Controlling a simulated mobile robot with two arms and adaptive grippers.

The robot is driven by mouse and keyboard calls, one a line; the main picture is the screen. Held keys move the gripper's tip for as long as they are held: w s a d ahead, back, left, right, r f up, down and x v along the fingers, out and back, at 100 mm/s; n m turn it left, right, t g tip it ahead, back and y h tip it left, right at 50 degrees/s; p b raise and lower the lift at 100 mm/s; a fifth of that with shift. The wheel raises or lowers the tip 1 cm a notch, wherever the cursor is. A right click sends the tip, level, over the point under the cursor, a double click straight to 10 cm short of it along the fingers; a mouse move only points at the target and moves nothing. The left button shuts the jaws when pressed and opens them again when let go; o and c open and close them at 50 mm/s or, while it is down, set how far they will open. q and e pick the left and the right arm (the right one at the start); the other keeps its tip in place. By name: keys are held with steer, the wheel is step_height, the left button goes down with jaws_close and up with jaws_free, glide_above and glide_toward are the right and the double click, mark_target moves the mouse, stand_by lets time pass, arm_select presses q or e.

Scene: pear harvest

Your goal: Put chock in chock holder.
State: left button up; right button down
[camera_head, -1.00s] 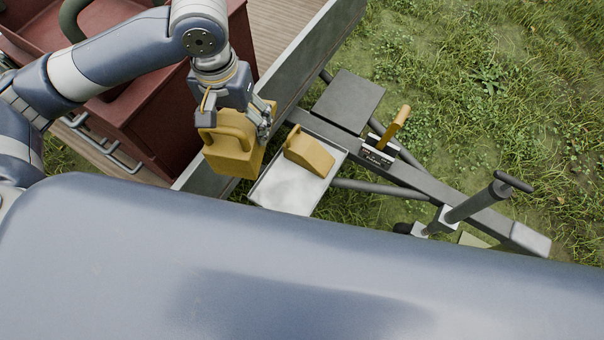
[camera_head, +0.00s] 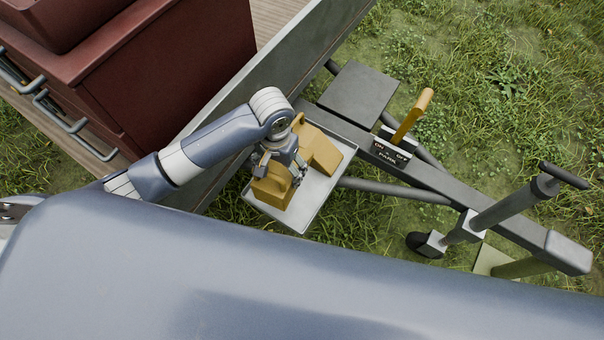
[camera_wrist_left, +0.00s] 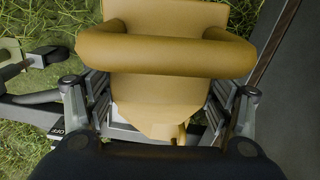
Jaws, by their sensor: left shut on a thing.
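My left gripper (camera_head: 283,158) is shut on a yellow chock (camera_head: 271,187) with a loop handle. The held chock is over the near-left part of the chock holder, a shallow light-grey tray (camera_head: 315,199). I cannot tell whether it touches the tray floor. A second yellow chock (camera_head: 322,150) sits in the far part of the holder, close beside the held one. In the left wrist view the held chock (camera_wrist_left: 165,88) fills the middle, its handle (camera_wrist_left: 165,52) across the top, between the gripper fingers. My right gripper is not in view.
A grey trailer wall (camera_head: 262,75) stands left of the holder. A dark flat plate (camera_head: 357,97) and a yellow brake lever (camera_head: 412,116) are behind and right. A jockey-wheel post (camera_head: 500,208) stands further right. A red cabinet (camera_head: 165,80) is at upper left. Grass surrounds the drawbar.

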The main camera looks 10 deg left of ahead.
arm_select(q)
steer(key=shift+m, duration=0.6)
steer(key=f, duration=0.1)
steer(key=d+f, duration=0.1)
steer(key=f, duration=0.1)
steer(key=d+f, duration=0.1)
steer(key=shift+w+d+f, duration=0.15)
steer(key=shift+w+d, duration=0.05)
steer(key=shift+w, duration=0.15)
step_height(320, 180, down, 10)
steer(key=shift+d+f+b, duration=0.1)
steer(key=shift+b, duration=0.9)
steer(key=shift+f, duration=0.1)
steer(key=shift+f, duration=0.1)
steer(key=o, duration=1.5)
